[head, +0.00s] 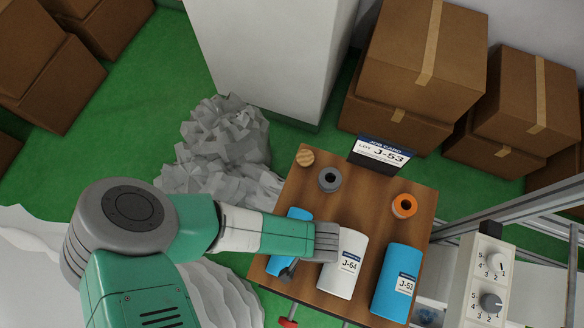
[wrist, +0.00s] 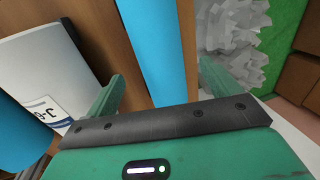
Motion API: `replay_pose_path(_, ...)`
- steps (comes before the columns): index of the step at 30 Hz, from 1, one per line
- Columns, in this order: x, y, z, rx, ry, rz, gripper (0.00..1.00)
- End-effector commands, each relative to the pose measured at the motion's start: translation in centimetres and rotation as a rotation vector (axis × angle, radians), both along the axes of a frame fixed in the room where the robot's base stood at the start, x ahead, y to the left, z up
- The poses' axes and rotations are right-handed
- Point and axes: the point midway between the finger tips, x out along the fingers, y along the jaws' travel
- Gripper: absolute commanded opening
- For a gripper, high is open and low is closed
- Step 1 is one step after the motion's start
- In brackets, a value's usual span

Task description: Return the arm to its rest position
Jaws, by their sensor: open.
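My arm reaches over the wooden table (head: 300,190) from the left in the head view. My gripper (wrist: 163,85) is open, with its two green fingers apart in the wrist view. A blue roll (wrist: 155,40) shows between and beyond the fingers, and I cannot tell whether they touch it. In the head view this blue roll (head: 296,214) is partly hidden under my arm. The white J-64 roll (head: 345,265) lies to its right, its top end close to my wrist in the picture. It also shows at left in the wrist view (wrist: 45,60).
Another blue roll (head: 397,280) lies at the table's right. An orange ring (head: 404,206), a grey ring (head: 330,180) and a wooden disc (head: 306,157) sit farther back by the J-53 job card (head: 381,152). A dial box (head: 490,280) stands right; a grey scrap heap (head: 225,150) lies left.

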Motion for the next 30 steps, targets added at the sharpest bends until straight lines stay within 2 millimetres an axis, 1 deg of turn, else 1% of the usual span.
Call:
replay_pose_path(3, -0.1, -0.1, 0.6, 0.0, 0.001, 0.0, 0.88)
replay_pose_path(14, -0.1, -0.1, 0.8, 0.0, 0.001, 0.0, 0.88)
replay_pose_path(16, -0.1, -0.1, 2.0, 0.001, 0.0, 0.0, 0.88)
replay_pose_path(21, -0.1, -0.1, 6.6, 0.001, 0.0, 0.0, 0.88)
replay_pose_path(27, -0.1, -0.1, 10.8, 0.001, 0.0, 0.0, 0.88)
replay_pose_path(29, -0.1, -0.1, 11.9, 0.001, 0.0, 0.0, 0.88)
replay_pose_path(30, -0.2, -0.1, 10.9, 0.001, 0.003, 0.001, 0.88)
